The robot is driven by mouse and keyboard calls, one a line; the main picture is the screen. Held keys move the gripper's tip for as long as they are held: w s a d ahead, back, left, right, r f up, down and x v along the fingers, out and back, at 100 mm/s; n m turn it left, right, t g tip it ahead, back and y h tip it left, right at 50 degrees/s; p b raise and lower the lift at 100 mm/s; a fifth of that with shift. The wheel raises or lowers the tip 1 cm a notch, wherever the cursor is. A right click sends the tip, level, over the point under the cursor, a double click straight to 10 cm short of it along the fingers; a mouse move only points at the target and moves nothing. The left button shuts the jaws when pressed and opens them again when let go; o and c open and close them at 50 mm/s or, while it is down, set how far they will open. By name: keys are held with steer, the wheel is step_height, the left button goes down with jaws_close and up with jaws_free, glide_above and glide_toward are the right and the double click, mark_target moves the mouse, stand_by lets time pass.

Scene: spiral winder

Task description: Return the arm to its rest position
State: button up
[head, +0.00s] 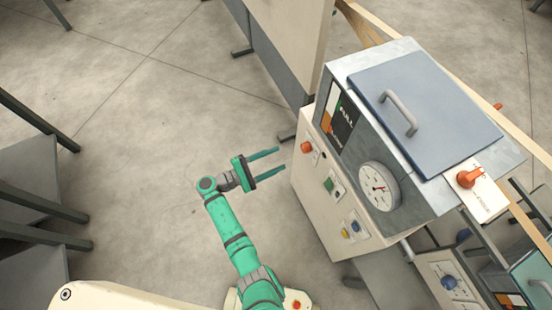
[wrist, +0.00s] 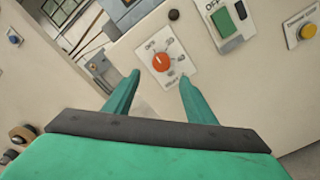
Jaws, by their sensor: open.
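My green gripper (head: 265,163) is open and empty in the head view, with its two fingers apart and pointing right toward the machine. It hangs in free air to the left of the machine's control panel, and my arm bends below it. In the wrist view my gripper (wrist: 160,84) shows two spread fingertips. Beyond them is the panel with an orange-red rotary knob (wrist: 161,62), seen between and above the tips. The fingers appear apart from the knob.
The machine (head: 318,205) stands close on the right, with a lidded top (head: 430,110), a round gauge (head: 379,186) and a green button (head: 328,184). A green button (wrist: 222,20) also shows in the wrist view. Dark-legged tables (head: 30,185) are at left. Open floor (head: 140,140) lies between.

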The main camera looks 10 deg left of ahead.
steer(key=shift+d+f, duration=0.1)
stand_by(0.3)
steer(key=s+d+f+g+y, duration=0.1)
steer(key=s+d+f+y, duration=0.15)
steer(key=f, duration=0.25)
steer(key=s+d+f+y, duration=0.1)
steer(key=s+f+y, duration=0.15)
steer(key=f, duration=0.25)
steer(key=s+d+f+m+g+y, duration=0.1)
steer(key=s+f+m+y, duration=0.4)
steer(key=s, duration=1)
steer(key=s+r+m+t+y, duration=0.2)
steer(key=s+r+m+y, duration=0.3)
steer(key=s+r, duration=0.4)
steer(key=s+d+r+m+t, duration=0.1)
steer(key=d+r+m+t, duration=0.1)
steer(key=r, duration=0.9)
steer(key=s+d+r+m+t, duration=0.1)
steer(key=r+m, duration=0.3)
steer(key=r, duration=0.8)
steer(key=shift+s+d+t, duration=0.35)
steer(key=shift+d+t, duration=0.3)
steer(key=shift+t, duration=0.25)
